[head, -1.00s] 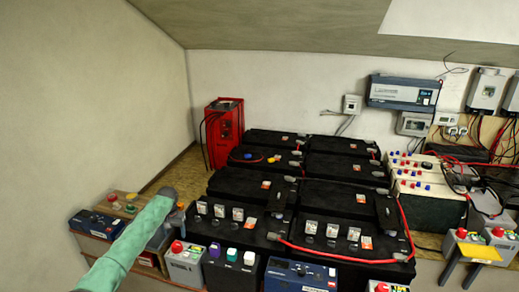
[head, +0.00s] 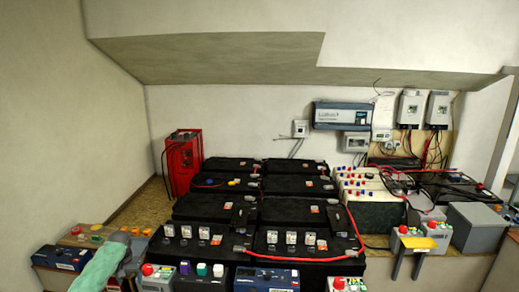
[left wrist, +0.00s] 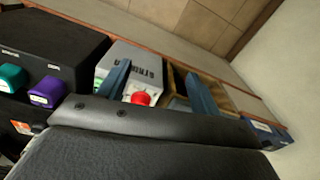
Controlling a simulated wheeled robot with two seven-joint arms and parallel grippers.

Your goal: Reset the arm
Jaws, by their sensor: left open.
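My left arm (head: 98,268) comes in at the lower left of the head view in a teal sleeve, with a dark rounded end near the front edge of the bench. The fingers there are too small and hidden to make out. In the left wrist view my left gripper (left wrist: 158,88) shows two blue fingers spread apart with nothing held between them. Beyond the fingers is a grey box (left wrist: 133,62) with a red button (left wrist: 140,98); I cannot tell whether a finger touches it. My right gripper is not in view.
Black batteries (head: 235,207) with red cables fill the bench. A red cabinet (head: 183,165) stands at the back left. Along the front are a blue device (head: 266,279), a dark blue box (head: 60,258) and a yellow plate (head: 418,243) with two dark prongs.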

